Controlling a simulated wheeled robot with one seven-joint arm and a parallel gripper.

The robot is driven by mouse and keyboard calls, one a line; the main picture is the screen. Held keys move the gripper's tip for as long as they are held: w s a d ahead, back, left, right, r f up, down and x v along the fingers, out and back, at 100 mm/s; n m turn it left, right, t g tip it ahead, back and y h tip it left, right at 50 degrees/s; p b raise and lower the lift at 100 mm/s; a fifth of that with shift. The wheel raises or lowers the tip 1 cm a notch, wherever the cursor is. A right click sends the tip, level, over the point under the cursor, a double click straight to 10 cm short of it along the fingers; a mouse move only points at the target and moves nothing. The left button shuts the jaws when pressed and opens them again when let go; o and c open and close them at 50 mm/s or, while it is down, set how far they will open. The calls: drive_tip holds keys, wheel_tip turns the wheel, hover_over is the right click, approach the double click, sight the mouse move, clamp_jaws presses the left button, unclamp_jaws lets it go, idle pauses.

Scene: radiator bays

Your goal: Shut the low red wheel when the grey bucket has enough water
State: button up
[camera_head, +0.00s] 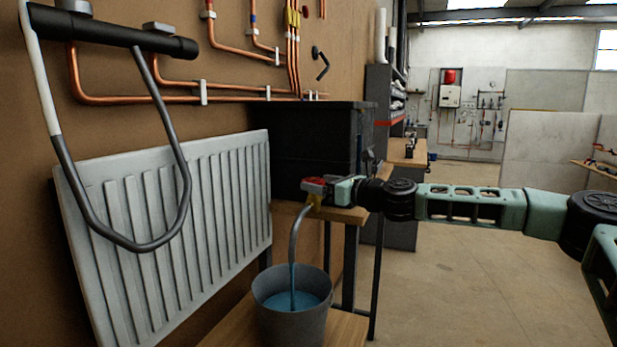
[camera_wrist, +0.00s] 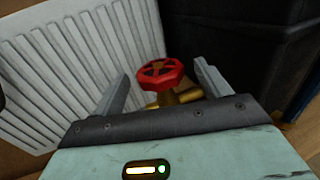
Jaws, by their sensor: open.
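The low red wheel (camera_wrist: 160,72) sits on a brass valve (camera_wrist: 182,97) between the two fingers of my gripper (camera_wrist: 164,84) in the wrist view. The fingers are open, with a gap on each side of the wheel. In the head view the red wheel (camera_head: 316,181) shows at my gripper (camera_head: 322,188), partly hidden by it. A grey hose (camera_head: 295,240) runs down from the valve into the grey bucket (camera_head: 291,325).
The white radiator (camera_head: 170,215) is on the wall at left, with a dark looped pipe (camera_head: 130,245) before it. A black box (camera_head: 312,150) stands on a wooden bench behind the valve. The bucket stands on a low wooden board (camera_head: 345,330). The floor at right is clear.

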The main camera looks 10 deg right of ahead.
sight(308, 181)
drive_tip(key=shift+p+x, duration=0.4)
drive_tip(key=shift+x, duration=1.9)
drive_tip(key=c, duration=1)
